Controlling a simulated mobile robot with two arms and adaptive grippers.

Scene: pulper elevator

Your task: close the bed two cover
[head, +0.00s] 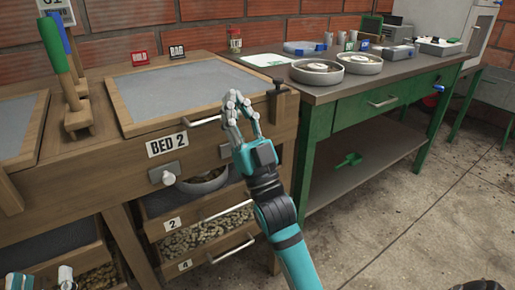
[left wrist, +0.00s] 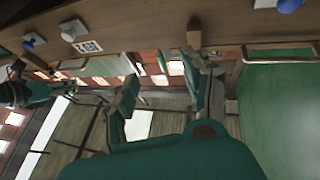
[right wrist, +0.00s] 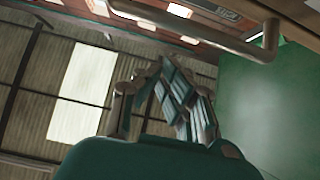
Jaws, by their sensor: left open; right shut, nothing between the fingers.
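Bed 2 has a wooden front with a "BED 2" label (head: 167,145). Above it, a grey panel in a wooden frame (head: 122,108) lies flat; I cannot tell whether this is the cover. A metal bar handle (head: 205,122) runs along its front edge. My right gripper (head: 238,100) is shut and empty, over the front right of the panel near the handle's right end; contact is unclear. Its fingers also show together in the right wrist view (right wrist: 170,85). My left gripper (head: 40,280) is low at the left; the left wrist view shows its fingers (left wrist: 160,85) apart and empty.
Drawers with beans (head: 208,232) sit below bed 2. Green and blue handled tools (head: 62,60) stand left of the panel. A green workbench (head: 360,112) adjoins at the right, with round pans (head: 317,72). The concrete floor (head: 400,210) in front is clear.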

